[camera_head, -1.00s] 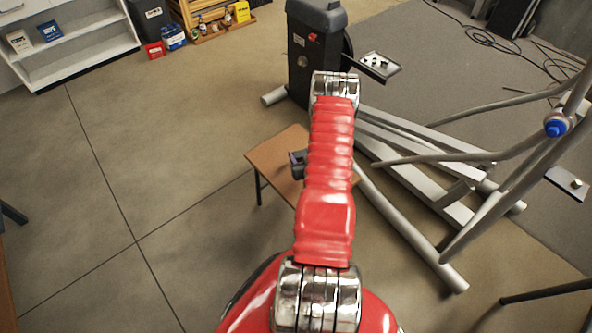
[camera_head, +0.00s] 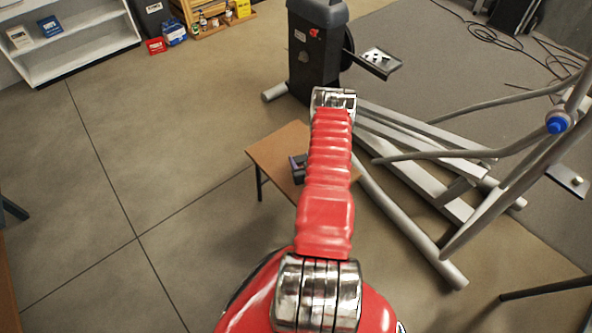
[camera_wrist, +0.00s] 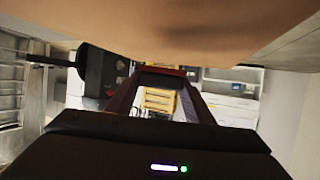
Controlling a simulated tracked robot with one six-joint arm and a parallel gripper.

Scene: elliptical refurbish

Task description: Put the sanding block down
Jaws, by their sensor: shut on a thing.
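The sanding block (camera_wrist: 163,80) appears as a dark bar between the fingertips in the wrist view; its outline is hard to make out. My gripper (camera_wrist: 164,74) is shut on it. The brown top of a small table (camera_head: 262,150) fills the upper part of the wrist view (camera_wrist: 150,25), close to the fingertips. I cannot tell whether the block touches it. In the head view my red arm reaches over the table, and a small dark part shows beside it over the tabletop. The block cannot be made out there.
A grey elliptical machine (camera_head: 400,160) stands right behind the table, its rails close to the tabletop's right side. A white shelf (camera_head: 85,50) and a wooden rack of bottles (camera_head: 215,22) stand at the back left. The floor to the left is clear.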

